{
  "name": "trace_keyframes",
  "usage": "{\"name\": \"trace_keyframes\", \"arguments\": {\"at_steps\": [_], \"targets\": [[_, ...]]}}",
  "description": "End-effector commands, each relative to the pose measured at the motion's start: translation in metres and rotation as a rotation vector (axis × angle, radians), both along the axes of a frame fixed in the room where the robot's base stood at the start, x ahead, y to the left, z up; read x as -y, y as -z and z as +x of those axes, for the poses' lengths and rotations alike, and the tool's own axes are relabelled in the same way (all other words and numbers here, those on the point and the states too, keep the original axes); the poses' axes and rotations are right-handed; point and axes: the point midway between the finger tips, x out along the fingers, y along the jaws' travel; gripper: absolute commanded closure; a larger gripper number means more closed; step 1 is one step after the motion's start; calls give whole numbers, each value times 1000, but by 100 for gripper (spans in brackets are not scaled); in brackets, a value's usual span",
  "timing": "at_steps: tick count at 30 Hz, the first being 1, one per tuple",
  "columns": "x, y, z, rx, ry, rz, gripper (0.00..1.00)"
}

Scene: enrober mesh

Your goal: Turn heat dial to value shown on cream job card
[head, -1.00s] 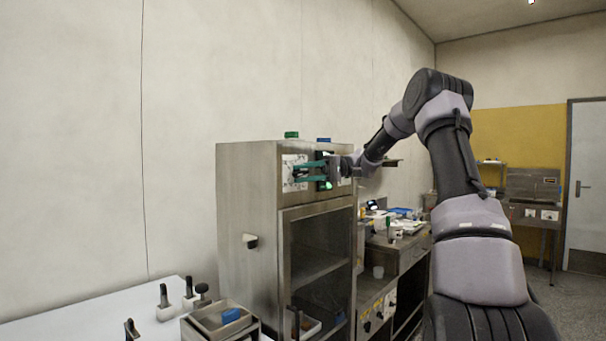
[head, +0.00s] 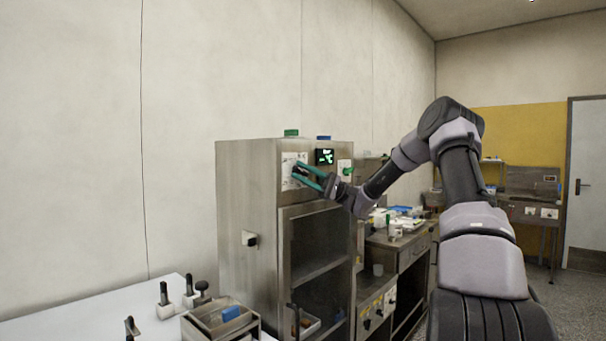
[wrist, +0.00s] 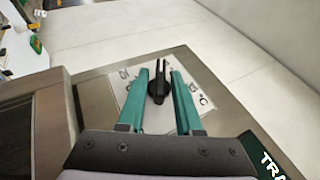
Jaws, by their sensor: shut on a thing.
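The heat dial is a black knob with a raised grip bar (wrist: 158,85), on a pale plate with printed marks and a °C sign. The plate is on the steel cabinet's upper front, and its left part shows in the head view (head: 287,172). My gripper (wrist: 160,72) has teal fingers, one on each side of the dial, shut on it. In the head view my gripper (head: 298,172) reaches the plate from the lower right, hiding much of the dial. I cannot make out the dial's setting. I cannot pick out the cream job card in either view.
A black display with green figures (head: 324,157) sits right of the dial plate. A second pale plate (head: 345,166) with a green part is further right. A white worktop (head: 90,318) with small tools lies at lower left. A cluttered steel bench (head: 405,241) stands right of the cabinet.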

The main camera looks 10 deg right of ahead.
Motion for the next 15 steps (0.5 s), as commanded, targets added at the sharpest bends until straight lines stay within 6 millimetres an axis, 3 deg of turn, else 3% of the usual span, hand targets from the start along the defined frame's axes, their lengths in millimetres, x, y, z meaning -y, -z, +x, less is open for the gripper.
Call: {"name": "trace_keyframes", "arguments": {"at_steps": [13,14,15], "targets": [[0,-1,1,-5,2,11,100],[0,-1,1,-5,2,11,62],[0,-1,1,-5,2,11,55]]}}
